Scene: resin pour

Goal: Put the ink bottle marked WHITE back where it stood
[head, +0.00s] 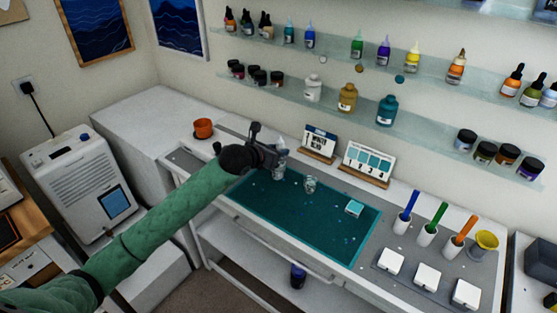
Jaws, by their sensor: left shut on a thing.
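My left gripper (273,156) is shut on a small pale bottle (281,147), held upright above the back left of the teal mat (262,208). Its label is too small to read, so I cannot confirm that it says WHITE. The gripper hides part of the bottle. Below it, something clear or pale shows, and I cannot tell whether it is part of the bottle or a separate cup. The upper wall shelf (334,54) holds colored bottles, with a bare stretch between a blue bottle (309,39) and a green bottle (357,46). My right gripper is not in view.
A clear cup (311,184) and a teal block (354,208) are on the mat. A card stand (319,143) and a swatch stand (367,164) stand behind it. The lower shelf (430,135) holds jars and bottles. An orange pot (203,128) is at the left.

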